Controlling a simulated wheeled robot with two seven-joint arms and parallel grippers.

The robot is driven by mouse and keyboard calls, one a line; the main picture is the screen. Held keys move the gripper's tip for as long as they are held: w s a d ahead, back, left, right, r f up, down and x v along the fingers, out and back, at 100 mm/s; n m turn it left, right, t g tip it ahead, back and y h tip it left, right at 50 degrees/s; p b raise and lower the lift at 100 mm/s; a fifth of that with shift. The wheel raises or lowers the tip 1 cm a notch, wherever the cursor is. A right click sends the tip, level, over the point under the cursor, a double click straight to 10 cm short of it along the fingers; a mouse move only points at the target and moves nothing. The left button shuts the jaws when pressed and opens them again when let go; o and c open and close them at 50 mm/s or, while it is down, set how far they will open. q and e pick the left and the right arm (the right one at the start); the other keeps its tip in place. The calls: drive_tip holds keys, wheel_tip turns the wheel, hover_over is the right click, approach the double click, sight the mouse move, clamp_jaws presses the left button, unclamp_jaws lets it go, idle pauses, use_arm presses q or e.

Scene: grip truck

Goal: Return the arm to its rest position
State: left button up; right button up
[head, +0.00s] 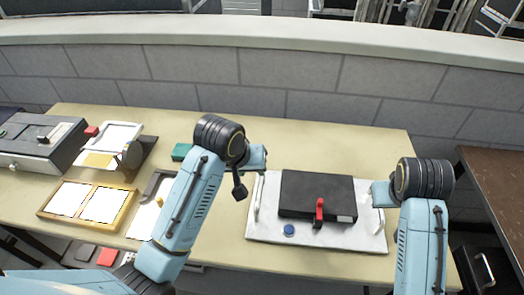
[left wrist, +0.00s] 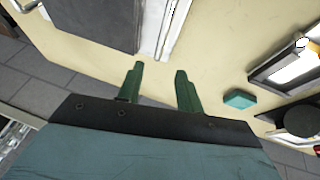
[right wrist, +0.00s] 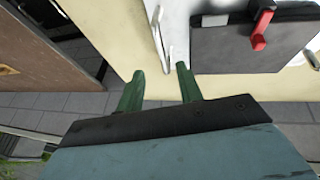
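My left gripper (head: 257,158) is above the table, just left of the white tray's back left corner. In the left wrist view its two green fingers (left wrist: 160,70) stand apart with nothing between them. My right gripper (head: 380,194) is by the tray's right handle. In the right wrist view its green fingers (right wrist: 160,72) are apart and empty, near that white handle (right wrist: 158,38) but not visibly around it. The white tray (head: 262,225) lies on the table and carries a black flat box (head: 300,190) with a red lever (head: 320,211). The fingers are mostly hidden in the head view.
The beige table (head: 330,135) has free room behind the tray. A teal block (head: 181,152), a wooden double frame (head: 128,210), a white-and-yellow holder (head: 110,135) and a grey machine (head: 40,140) are at left. A brown table (head: 497,185) is at right. A wall stands behind.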

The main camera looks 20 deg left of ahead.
idle(0.4)
